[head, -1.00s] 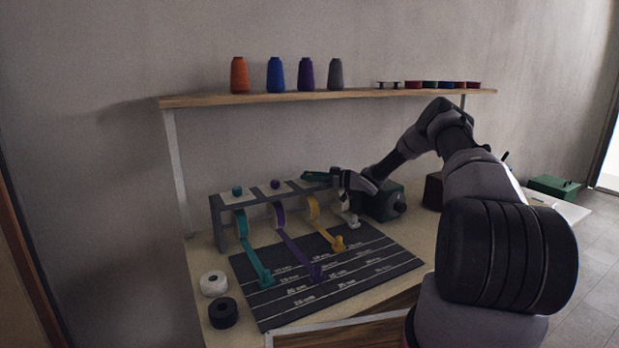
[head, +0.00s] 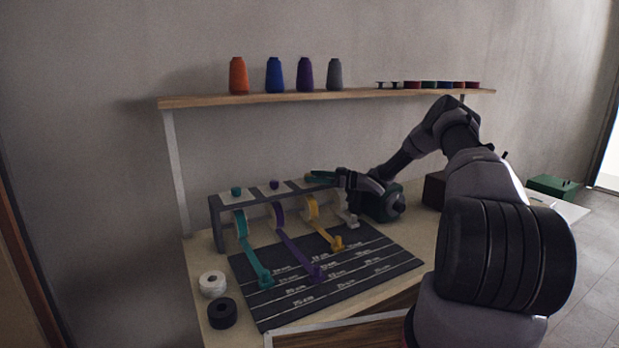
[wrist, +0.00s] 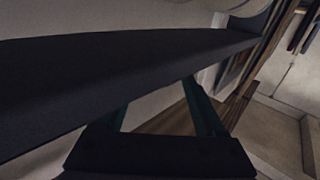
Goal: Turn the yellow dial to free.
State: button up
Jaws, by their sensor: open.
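A grey rack (head: 216,217) holds a teal, a purple and a yellow tape measure side by side. A teal dial (head: 236,191) and a purple dial (head: 274,185) stand on its pale top plates. The yellow tape (head: 322,229) runs down from the third place onto the dark mat. I cannot make out the yellow dial; my gripper covers the top there. My gripper (head: 320,177) reaches in from the right, just over that part of the rack. In the wrist view its two teal fingers (wrist: 163,112) are apart, with no dial visible between them.
The dark marked mat (head: 385,263) lies in front of the rack. A white roll (head: 212,284) and a black roll (head: 222,313) sit at left. A wooden shelf (head: 220,100) with thread cones is above. A dark green machine (head: 385,204) stands close right of the rack.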

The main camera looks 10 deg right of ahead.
jog(key=v, duration=0.8)
